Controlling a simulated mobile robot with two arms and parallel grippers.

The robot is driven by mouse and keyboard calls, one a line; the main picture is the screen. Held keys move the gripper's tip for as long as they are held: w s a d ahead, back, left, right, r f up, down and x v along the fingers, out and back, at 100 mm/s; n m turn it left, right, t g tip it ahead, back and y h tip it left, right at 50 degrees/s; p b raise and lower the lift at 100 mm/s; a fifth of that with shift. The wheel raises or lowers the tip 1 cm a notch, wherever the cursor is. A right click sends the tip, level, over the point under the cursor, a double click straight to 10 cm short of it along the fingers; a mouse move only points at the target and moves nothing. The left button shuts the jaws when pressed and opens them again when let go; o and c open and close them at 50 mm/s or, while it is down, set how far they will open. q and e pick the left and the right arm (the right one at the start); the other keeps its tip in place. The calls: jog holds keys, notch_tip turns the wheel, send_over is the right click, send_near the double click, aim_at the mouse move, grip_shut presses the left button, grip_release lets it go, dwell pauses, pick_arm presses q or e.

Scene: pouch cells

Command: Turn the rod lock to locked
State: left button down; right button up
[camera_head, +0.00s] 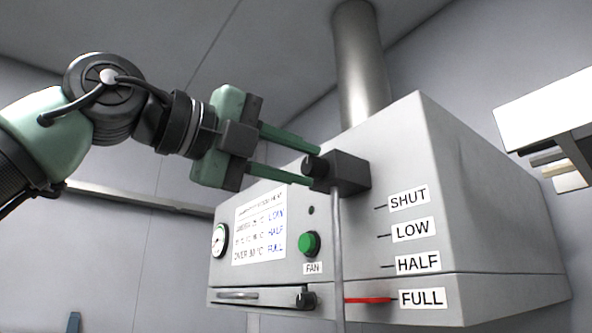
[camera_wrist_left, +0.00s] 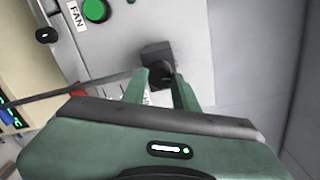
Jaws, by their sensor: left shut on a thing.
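The rod lock is a black block (camera_head: 350,172) with a small dark knob (camera_head: 316,168) on the front of the grey box. A grey rod (camera_head: 338,250) runs down from the block. My left gripper (camera_head: 312,165) is shut on the knob, with its green fingers on either side. In the left wrist view the knob (camera_wrist_left: 161,80) sits between the fingertips, below the black block (camera_wrist_left: 157,50). No lock marking is readable, so I cannot tell which way the knob is turned. A red pointer (camera_head: 368,300) beside the rod is level with the FULL label (camera_head: 422,298).
The grey box (camera_head: 490,210) carries SHUT, LOW, HALF and FULL labels, a green FAN button (camera_head: 309,244), a gauge (camera_head: 218,240) and a notice (camera_head: 260,228). A metal duct (camera_head: 361,65) rises behind it. A white fixture (camera_head: 545,110) juts in at the right.

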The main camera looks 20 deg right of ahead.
pick_arm(q)
jog(key=shift+r+n+b, duration=0.1)
jog(key=shift+n+b, duration=0.3)
jog(key=shift+n, duration=0.9)
jog(key=c, duration=1.3)
grip_release()
jog(key=shift+o, duration=1.1)
jog(key=b+v, duration=0.3)
jog(key=v, duration=0.4)
jog(key=shift+a, duration=0.3)
